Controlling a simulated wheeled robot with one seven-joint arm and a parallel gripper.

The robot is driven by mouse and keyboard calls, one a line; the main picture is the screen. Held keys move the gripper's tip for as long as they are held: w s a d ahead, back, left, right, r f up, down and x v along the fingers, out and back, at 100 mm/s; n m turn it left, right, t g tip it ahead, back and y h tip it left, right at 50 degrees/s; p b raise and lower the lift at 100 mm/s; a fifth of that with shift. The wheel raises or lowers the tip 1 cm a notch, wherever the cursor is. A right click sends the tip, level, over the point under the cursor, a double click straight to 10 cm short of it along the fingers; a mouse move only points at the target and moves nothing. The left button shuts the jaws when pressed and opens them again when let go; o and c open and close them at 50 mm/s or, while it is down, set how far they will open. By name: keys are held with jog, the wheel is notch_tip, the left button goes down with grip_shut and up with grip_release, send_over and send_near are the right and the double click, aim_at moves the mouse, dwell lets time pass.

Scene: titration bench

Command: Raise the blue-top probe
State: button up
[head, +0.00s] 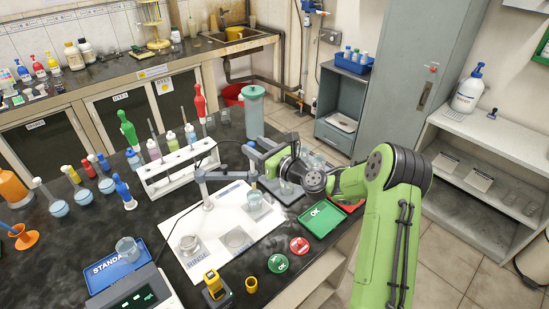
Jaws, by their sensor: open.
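A small probe (252,179) with a blue part hangs at the end of a grey jointed holder arm (228,175). Its lower end is over or in a small glass beaker (254,200) on a white board; which one I cannot tell. The holder stands on a post (207,192) at the board's left part. My gripper (262,163) is just right of and behind the probe, close to it. It is open, and no held thing shows. My wrist hides part of the area behind it, and contact with the probe cannot be made out.
A white rack (178,168) with bottles stands left of the holder. A tall teal-lidded container (254,112) stands behind my gripper. A green OK tray (322,219) lies to the right. Glass dishes (190,243) and a yellow device (215,287) are at the front.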

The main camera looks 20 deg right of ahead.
jog(key=b+v, duration=0.1)
jog(key=v, duration=1.2)
jog(key=s+a+f+n+g, duration=0.1)
jog(key=s+a+n+g, duration=0.35)
jog(key=a+n, duration=0.35)
jog(key=s+a+f+n+g, duration=0.1)
jog(key=s+a+n+g, duration=0.35)
jog(key=n, duration=0.45)
jog(key=s+d+r+n+h, duration=0.1)
jog(key=s+r+n+h, duration=0.1)
jog(key=s+n, duration=0.2)
jog(key=s+d+r+n+g+h, duration=0.1)
jog(key=s+d+r+n+h, duration=0.1)
jog(key=s+n, duration=0.3)
jog(key=s+d+r+n+h, duration=0.2)
jog(key=s+n+h, duration=0.2)
jog(key=s, duration=0.6)
jog(key=shift+s+n, duration=0.3)
jog(key=shift+s, duration=0.1)
